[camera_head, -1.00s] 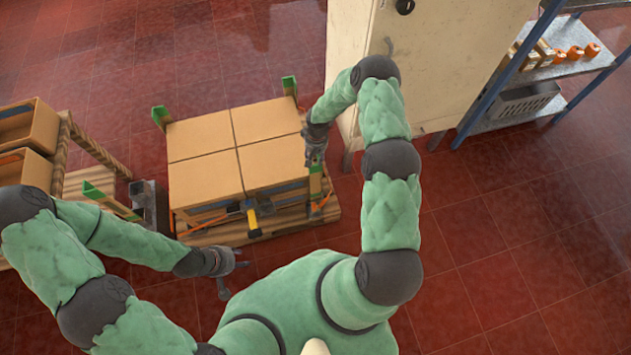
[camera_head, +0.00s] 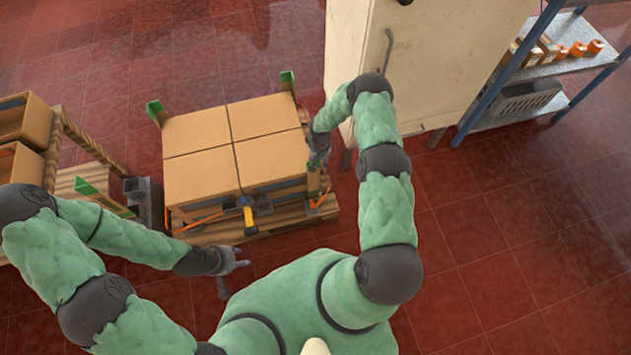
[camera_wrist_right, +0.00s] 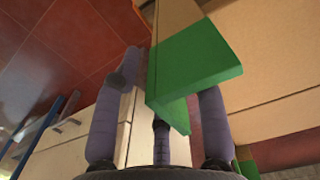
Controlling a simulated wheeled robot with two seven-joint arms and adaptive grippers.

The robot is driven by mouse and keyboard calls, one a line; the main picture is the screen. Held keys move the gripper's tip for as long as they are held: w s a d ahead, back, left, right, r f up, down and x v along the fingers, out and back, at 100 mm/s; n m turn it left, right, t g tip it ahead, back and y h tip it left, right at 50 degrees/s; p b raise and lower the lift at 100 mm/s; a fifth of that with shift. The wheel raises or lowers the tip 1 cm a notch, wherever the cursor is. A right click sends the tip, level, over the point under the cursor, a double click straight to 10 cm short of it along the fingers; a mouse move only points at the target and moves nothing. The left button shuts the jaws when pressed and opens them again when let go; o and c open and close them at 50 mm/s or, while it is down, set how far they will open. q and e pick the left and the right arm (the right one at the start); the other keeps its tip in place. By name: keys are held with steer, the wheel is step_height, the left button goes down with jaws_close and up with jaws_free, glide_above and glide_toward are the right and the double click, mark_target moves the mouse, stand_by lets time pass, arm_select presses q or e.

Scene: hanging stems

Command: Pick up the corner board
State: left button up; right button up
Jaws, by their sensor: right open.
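A corner board with a green end (camera_wrist_right: 190,62) stands at the near right corner of the carton stack. Its angled end lies between the fingers of my right gripper (camera_wrist_right: 166,85) in the right wrist view, and the fingers are spread. In the head view my right gripper (camera_head: 318,158) is at that corner and hides most of the board. Other green-ended corner boards show at the stack's far left corner (camera_head: 156,112) and far right corner (camera_head: 288,82). My left gripper (camera_head: 234,273) is open and empty, in front of the stack.
The carton stack (camera_head: 235,150) sits on a wooden pallet (camera_head: 215,233), with a yellow and black tool (camera_head: 249,216) at its front. A cream cabinet (camera_head: 440,60) and blue-framed shelf (camera_head: 517,112) stand to the right. Open floor (camera_head: 520,240) lies at the lower right.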

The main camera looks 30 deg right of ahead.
steer(key=shift+f, duration=0.4)
jaws_close()
steer(key=shift+r, duration=0.1)
